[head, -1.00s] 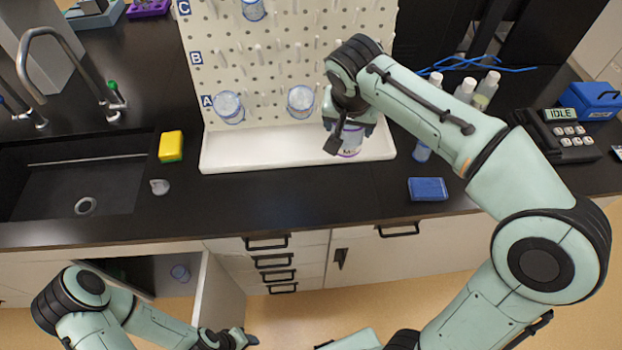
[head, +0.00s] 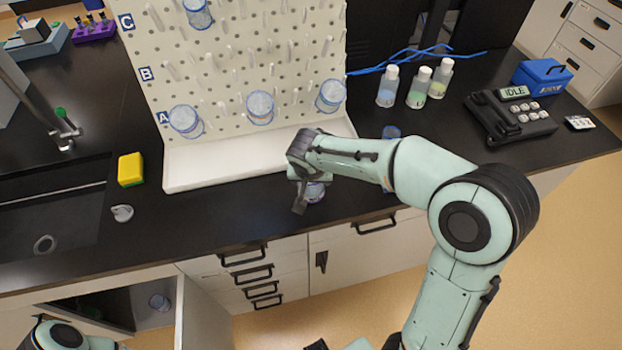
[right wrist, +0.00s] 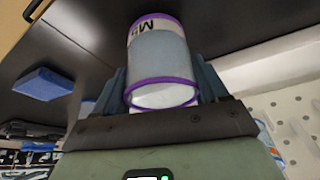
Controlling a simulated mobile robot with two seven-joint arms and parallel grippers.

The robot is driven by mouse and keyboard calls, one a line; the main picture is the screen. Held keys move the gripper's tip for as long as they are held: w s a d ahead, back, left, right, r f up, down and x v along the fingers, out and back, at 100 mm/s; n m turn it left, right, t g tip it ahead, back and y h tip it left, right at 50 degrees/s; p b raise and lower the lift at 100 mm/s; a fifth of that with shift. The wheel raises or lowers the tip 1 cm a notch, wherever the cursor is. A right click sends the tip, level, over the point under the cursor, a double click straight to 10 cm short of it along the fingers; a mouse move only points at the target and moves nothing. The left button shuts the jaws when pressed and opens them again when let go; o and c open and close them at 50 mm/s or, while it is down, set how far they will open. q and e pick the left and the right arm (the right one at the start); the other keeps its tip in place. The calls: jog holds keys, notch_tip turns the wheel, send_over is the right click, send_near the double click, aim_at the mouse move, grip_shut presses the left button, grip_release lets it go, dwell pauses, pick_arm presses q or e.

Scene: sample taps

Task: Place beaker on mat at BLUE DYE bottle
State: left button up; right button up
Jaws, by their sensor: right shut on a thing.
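My right gripper (head: 307,194) is shut on a clear beaker (head: 315,190) in front of the white drip tray, over the black counter. In the right wrist view the beaker (right wrist: 163,58) has purple rims and a label starting with "M", and sits between the fingers (right wrist: 163,90). A flat blue pad (right wrist: 42,83), perhaps the mat, lies on the counter in that view; my arm hides that area in the head view. My left gripper is out of view.
Two more bottles (head: 419,88) (head: 440,78) stand beside the bluish one. Several beakers hang on the pegboard (head: 230,60). A phone-like device (head: 510,113) and a blue box (head: 542,76) stand at right.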

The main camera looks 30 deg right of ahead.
jog(key=shift+f, duration=0.3)
jog(key=shift+f, duration=0.1)
jog(key=shift+f, duration=0.15)
jog(key=o, duration=1.1)
jog(key=shift+r, duration=0.2)
